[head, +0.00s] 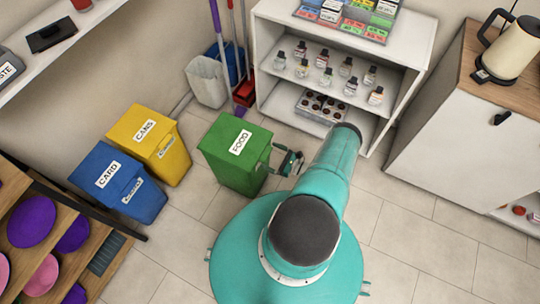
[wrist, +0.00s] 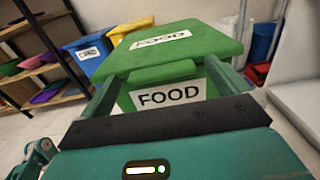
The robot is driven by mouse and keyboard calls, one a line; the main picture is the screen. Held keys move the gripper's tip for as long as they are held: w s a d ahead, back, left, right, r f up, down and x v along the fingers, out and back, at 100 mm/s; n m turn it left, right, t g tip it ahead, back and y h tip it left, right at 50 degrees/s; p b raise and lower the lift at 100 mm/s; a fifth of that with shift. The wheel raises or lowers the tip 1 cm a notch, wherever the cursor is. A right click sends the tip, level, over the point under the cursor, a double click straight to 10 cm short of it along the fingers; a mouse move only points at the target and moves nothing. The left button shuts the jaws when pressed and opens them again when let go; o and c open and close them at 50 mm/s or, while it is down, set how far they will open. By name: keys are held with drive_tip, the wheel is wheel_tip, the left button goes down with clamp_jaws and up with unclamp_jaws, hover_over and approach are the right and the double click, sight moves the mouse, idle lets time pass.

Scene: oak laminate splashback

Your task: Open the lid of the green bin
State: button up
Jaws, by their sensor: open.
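The green bin (head: 228,168) stands on the tiled floor, with a white FOOD label on its lid (head: 247,133). The lid looks shut. In the wrist view, the lid (wrist: 185,50) fills the upper middle, with a short lip (wrist: 162,71) at its front edge above a second FOOD label on the bin's front (wrist: 194,90). My gripper (head: 275,159) is open at the right side of the bin in the head view. In the wrist view, its two fingers (wrist: 162,82) reach toward the bin's front, one on each side of the lip. I cannot tell whether they touch it.
A yellow CANS bin (head: 168,165) and a blue CARD bin (head: 125,190) stand left of the green bin. Brooms and a pale bucket (head: 206,82) are behind it. A white shelf (head: 285,85) with bottles stands behind my arm. Floor at right is clear.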

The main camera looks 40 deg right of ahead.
drive_tip(key=shift+w+a, duration=0.25)
drive_tip(key=shift+w, duration=0.35)
drive_tip(key=shift+c, duration=0.2)
